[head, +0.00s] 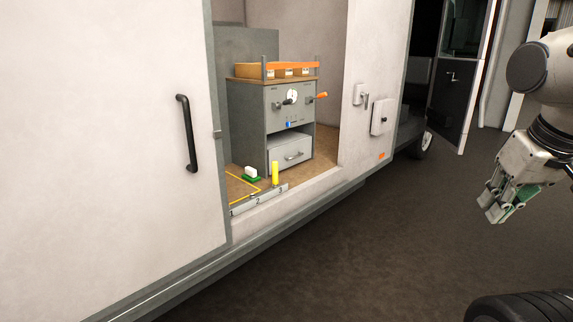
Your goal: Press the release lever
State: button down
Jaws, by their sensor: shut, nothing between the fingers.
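A lever with an orange grip (320,96) sticks out to the right from the upper front of a grey cabinet (266,131) inside the van's open side. A dark knob or handle (288,102) and a white round dial (292,95) sit on the same front panel. I cannot tell from labels which one is the release lever. My gripper (496,212) is at the far right, pointing down, shut and empty. It is outside the van, well apart from the cabinet and touching nothing.
The van's left panel has a black handle (187,133). The dark floor (400,240) between is clear.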

aim_at(286, 102)
jog(key=i+u, duration=0.15)
jog(key=i, duration=0.35)
jog(key=i+l+u, duration=0.2)
jog(key=i, duration=0.35)
jog(key=i+l+u, duration=0.15)
jog(key=i, duration=0.35)
jog(key=i+l+u, duration=0.2)
jog(key=i, duration=0.3)
jog(key=l, duration=0.1)
